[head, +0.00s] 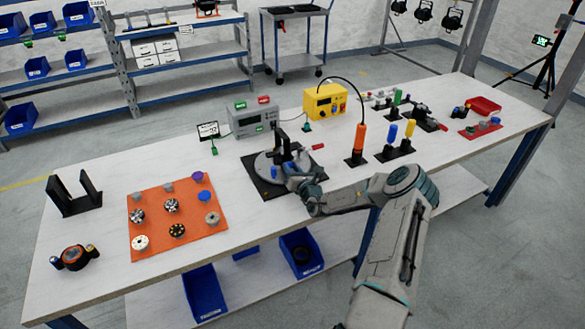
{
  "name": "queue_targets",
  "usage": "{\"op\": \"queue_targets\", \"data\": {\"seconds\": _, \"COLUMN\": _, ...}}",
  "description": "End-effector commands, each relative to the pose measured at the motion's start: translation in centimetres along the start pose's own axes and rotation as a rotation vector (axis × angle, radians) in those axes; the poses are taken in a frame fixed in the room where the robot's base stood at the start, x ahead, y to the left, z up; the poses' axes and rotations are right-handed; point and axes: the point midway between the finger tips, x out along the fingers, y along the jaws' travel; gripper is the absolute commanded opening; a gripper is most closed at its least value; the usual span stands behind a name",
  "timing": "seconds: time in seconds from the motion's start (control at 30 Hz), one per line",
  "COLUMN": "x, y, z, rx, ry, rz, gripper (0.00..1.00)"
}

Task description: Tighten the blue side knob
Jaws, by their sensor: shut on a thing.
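A black upright holder (281,143) stands on a round grey plate (262,168) on a black base, near the middle of the bench. My gripper (287,171) reaches in from the right, low over this plate, and is shut at the holder's near side. A small blue part, which looks like the blue side knob (276,172), shows at the fingertips. The fingers hide most of it, so its exact seating cannot be told. Another blue knob (204,196) lies on the orange mat (150,198) to the left, beside a purple one.
Behind the plate stand a grey instrument box (252,122) and a yellow one (324,102). An orange-handled tool (360,140) stands upright to the right, with blue and yellow handles (401,136) beyond. A black U-shaped stand (75,196) is far left. The bench's front edge is clear.

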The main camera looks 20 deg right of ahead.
Motion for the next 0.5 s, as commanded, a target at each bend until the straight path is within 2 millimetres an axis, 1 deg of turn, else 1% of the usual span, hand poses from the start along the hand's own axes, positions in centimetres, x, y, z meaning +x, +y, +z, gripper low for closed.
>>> {"op": "queue_targets", "data": {"seconds": 0.2, "x": -0.05, "y": -0.09, "z": -0.02, "rx": 0.095, "ry": 0.001, "rz": -0.001, "gripper": 0.05}}
{"op": "queue_targets", "data": {"seconds": 0.5, "x": -0.06, "y": -0.12, "z": -0.06, "rx": 0.142, "ry": 0.001, "rz": -0.001, "gripper": 0.05}}
